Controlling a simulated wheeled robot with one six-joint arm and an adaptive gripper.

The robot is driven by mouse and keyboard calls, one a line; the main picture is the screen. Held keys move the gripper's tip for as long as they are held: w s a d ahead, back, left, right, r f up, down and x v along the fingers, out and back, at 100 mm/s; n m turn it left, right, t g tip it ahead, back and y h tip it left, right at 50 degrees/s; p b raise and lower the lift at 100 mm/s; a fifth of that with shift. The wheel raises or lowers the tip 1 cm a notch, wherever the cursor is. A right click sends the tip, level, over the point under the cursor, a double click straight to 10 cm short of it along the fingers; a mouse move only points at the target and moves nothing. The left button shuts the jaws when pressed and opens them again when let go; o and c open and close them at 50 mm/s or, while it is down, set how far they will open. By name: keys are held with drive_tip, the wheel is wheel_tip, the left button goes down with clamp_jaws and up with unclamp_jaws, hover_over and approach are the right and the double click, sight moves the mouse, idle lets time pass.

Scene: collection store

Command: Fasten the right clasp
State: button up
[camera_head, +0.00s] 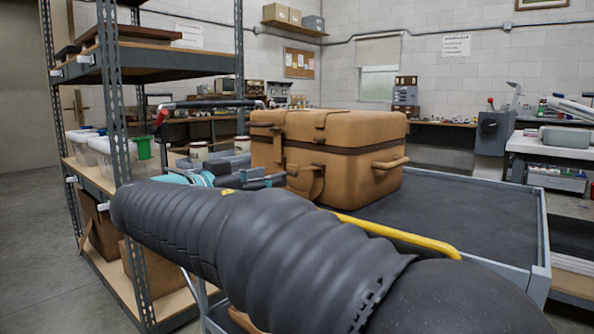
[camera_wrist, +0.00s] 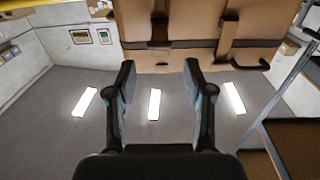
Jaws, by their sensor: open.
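A tan case (camera_head: 365,170) stands closed on a dark trolley top in the head view. A rounded flap (camera_head: 305,180) hangs low on its front at the near corner. Whether either is fastened is too small to tell. My gripper (camera_wrist: 160,70) is open and empty, its fingertips short of the case front and roughly in line with the middle fitting. In the head view my forearm partly hides the gripper (camera_head: 275,180).
The trolley (camera_head: 470,215) has a raised rim and bare room right of the case. A yellow rail (camera_head: 395,236) runs along its near side. A metal shelving rack (camera_head: 118,110) with bins stands close on the left. Workbenches line the back wall.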

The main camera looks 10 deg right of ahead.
sight(290, 172)
drive_tip(key=x, duration=0.9)
drive_tip(key=shift+p, duration=0.3)
clamp_jaws()
